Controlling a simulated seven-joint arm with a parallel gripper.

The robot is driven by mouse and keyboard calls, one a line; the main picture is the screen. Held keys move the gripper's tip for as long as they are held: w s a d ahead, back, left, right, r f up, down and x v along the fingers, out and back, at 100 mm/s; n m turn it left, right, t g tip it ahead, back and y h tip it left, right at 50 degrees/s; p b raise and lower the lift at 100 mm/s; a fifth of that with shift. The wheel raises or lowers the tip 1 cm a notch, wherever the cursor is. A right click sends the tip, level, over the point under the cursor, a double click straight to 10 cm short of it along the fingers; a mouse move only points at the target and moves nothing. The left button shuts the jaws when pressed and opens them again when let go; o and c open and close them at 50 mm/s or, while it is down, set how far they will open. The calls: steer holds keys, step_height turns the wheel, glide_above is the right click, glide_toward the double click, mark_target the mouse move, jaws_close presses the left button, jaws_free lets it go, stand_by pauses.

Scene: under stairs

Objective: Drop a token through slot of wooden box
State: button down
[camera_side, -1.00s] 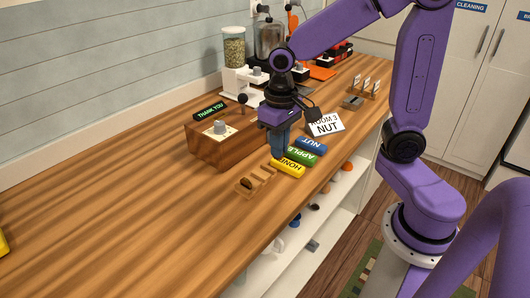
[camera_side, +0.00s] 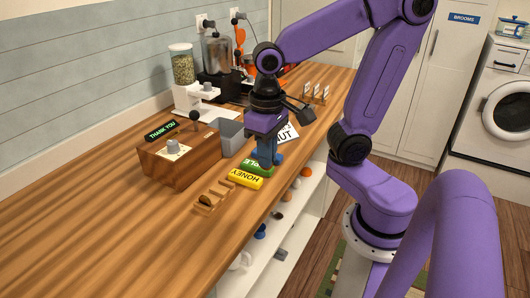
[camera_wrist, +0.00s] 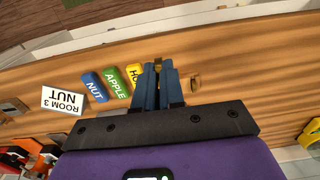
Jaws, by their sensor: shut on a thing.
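The wooden box (camera_side: 199,169) stands on the counter in the side view, left of my gripper, with a pale plate (camera_side: 166,154) and grey knob on top. No slot can be made out. My gripper (camera_side: 266,164) points down in front of the label blocks. In the wrist view, its blue fingers (camera_wrist: 157,82) are close together with a small brown token (camera_wrist: 157,62) between the tips. A small wooden holder (camera_side: 218,194) with one dark token (camera_side: 205,201) lies in front of the box; it also shows in the wrist view (camera_wrist: 195,83).
Yellow HONEY (camera_side: 245,179), green APPLE (camera_wrist: 115,84) and blue NUT (camera_wrist: 94,86) blocks lie beside the gripper. A ROOM 3 NUT card (camera_wrist: 64,100) is nearby. A grey bin (camera_side: 231,137) stands behind the box. The left counter is clear.

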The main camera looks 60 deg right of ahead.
steer(key=w+a+r+m, duration=0.1)
steer(key=w+r+m, duration=0.1)
steer(key=w+m, duration=0.5)
steer(key=w+a+r+m, duration=0.2)
steer(key=w, duration=1)
steer(key=w+d+f+m, duration=0.3)
steer(key=w+m, duration=0.1)
steer(key=w, duration=0.3)
steer(key=w+d+f+m, duration=0.3)
steer(key=w+d+m, duration=0.1)
steer(key=w, duration=0.4)
steer(key=shift+f+m, duration=0.25)
steer(key=shift+m, duration=0.25)
steer(key=shift+f, duration=1.2)
stand_by(0.3)
